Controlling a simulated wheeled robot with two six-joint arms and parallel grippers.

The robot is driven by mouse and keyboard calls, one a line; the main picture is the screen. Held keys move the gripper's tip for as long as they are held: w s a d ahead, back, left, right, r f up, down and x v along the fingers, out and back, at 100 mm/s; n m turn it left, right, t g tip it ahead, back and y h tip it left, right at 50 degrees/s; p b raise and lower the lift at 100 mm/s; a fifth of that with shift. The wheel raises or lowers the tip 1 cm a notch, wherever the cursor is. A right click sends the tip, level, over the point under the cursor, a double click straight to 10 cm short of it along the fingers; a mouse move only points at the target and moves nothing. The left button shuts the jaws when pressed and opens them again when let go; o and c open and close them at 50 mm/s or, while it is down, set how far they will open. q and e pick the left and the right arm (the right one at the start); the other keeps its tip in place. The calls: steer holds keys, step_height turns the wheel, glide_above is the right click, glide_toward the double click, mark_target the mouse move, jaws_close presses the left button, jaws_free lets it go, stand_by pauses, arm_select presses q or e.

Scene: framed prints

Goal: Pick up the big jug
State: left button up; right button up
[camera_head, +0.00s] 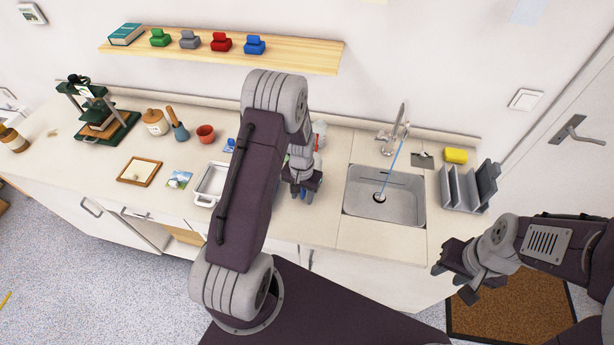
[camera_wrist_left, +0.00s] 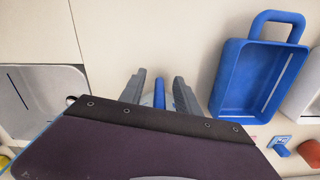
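My left gripper (camera_head: 303,186) is over the counter, left of the sink. In the left wrist view its two grey fingers (camera_wrist_left: 159,84) are apart, with an upright blue bar (camera_wrist_left: 159,94) between them and gaps on both sides. A pale rounded body shows partly behind the bar; this looks like the big jug and its handle, but my wrist hides most of it. In the head view my left arm covers much of this area. My right gripper (camera_head: 458,275) is open and empty, in front of the counter at the right.
A blue tray with a handle (camera_wrist_left: 251,75) lies close right of the fingers in the wrist view. The sink (camera_head: 385,205) and grey rack (camera_head: 468,188) are right.

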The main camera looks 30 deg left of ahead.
arm_select(q)
jaws_close()
stand_by(1.4)
